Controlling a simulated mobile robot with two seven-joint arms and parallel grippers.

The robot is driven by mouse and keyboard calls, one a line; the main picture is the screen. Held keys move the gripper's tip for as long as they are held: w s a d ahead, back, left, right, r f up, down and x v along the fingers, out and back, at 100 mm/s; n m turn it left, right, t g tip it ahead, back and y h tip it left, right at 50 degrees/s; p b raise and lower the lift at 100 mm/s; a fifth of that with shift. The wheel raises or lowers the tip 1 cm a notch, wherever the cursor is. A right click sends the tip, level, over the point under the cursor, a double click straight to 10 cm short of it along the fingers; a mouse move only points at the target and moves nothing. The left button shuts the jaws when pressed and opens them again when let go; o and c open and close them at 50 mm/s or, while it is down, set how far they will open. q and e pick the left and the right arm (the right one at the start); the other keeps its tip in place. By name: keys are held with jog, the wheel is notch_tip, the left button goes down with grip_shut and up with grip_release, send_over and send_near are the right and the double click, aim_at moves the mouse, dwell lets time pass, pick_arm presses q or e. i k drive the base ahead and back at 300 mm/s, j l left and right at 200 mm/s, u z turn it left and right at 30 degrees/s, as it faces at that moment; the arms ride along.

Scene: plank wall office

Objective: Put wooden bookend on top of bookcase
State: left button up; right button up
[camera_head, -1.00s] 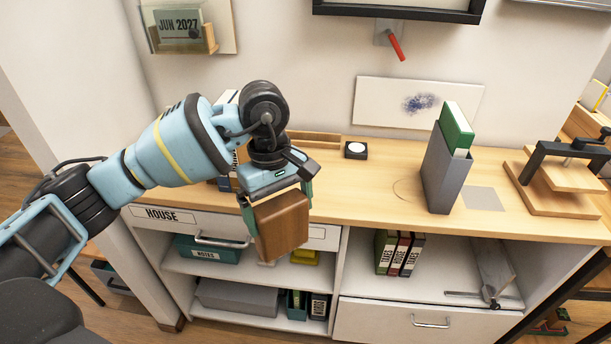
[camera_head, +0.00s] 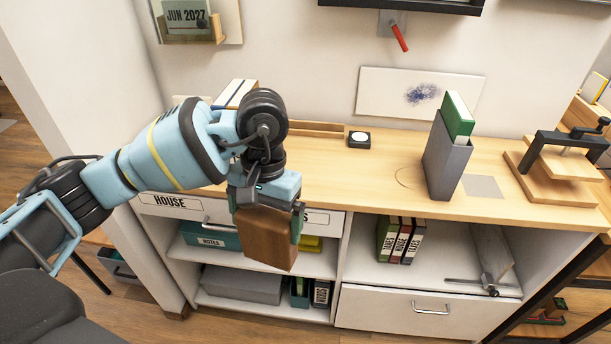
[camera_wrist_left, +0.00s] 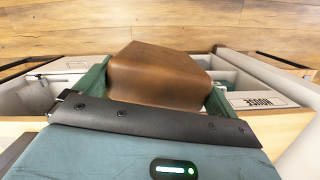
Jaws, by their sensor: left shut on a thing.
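My left gripper (camera_head: 264,218) is shut on the brown wooden bookend (camera_head: 266,240). It holds the bookend in front of the bookcase, with its lower part below the level of the top. In the left wrist view the bookend (camera_wrist_left: 160,74) sits between the two green fingers, its far side hidden. The bookcase (camera_head: 350,190) is white with a light wood top. My arm hides the left part of that top. My right gripper is not in view.
On the top stand a grey holder with a green book (camera_head: 446,155), a small black box with a white disc (camera_head: 359,139) and a wooden press (camera_head: 560,165). Bare top shows between the small box and the front edge. Binders (camera_head: 400,240) stand on the shelf below.

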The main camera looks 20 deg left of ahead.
aim_at(323, 169)
jog(key=i+l+u, duration=0.2)
jog(key=l, duration=0.4)
jog(key=i+l+u, duration=0.2)
jog(key=l, duration=0.4)
jog(key=l+u, duration=0.2)
jog(key=l, duration=0.4)
jog(key=i, duration=0.45)
